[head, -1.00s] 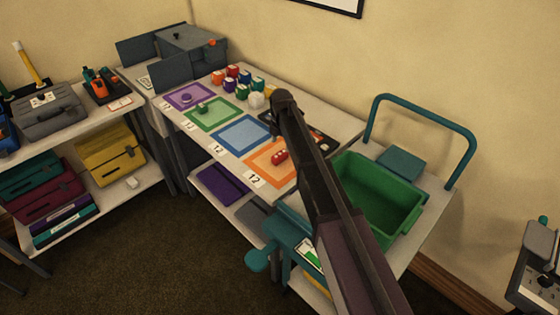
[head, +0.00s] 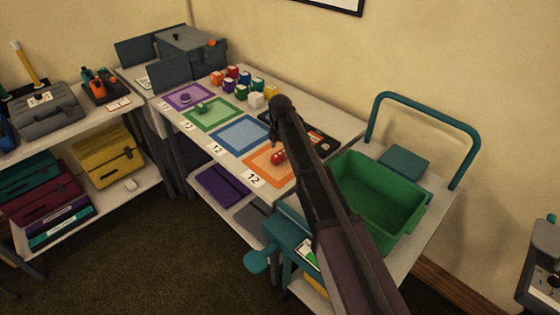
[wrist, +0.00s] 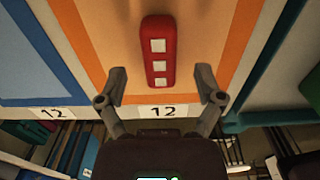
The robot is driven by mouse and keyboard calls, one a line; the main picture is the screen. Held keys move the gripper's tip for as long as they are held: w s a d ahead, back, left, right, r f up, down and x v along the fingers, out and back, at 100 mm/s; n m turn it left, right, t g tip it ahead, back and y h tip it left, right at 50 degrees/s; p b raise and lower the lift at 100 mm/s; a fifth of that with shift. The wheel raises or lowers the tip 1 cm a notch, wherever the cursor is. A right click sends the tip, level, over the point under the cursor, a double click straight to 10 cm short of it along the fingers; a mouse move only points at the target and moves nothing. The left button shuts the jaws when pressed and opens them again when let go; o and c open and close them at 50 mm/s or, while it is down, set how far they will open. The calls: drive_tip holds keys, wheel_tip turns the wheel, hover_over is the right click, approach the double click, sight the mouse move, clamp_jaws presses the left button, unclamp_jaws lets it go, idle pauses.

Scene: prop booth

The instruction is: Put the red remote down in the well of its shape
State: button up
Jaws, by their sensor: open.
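The red remote (head: 278,157) lies on the orange-bordered mat (head: 262,175) at the near end of the table. In the wrist view the red remote (wrist: 158,48) shows three pale square buttons and lies lengthwise away from me. My gripper (wrist: 161,78) is open, with one finger on each side of the remote's near end. I cannot tell whether either finger touches it. In the head view my arm hides most of the gripper. A dark tray (head: 323,143) lies partly hidden behind my arm; I cannot make out the shapes of its wells.
Blue (head: 241,133), green (head: 213,113) and purple (head: 187,97) mats line the table, with several coloured blocks behind. A green crate (head: 378,205) stands to the right, below a teal rail (head: 470,140). A "12" card (wrist: 163,111) lies at the orange mat's near edge.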

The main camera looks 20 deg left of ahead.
drive_tip(key=shift+f+b, duration=0.9)
drive_tip(key=shift+f, duration=0.25)
drive_tip(key=shift+c, duration=0.2)
clamp_jaws()
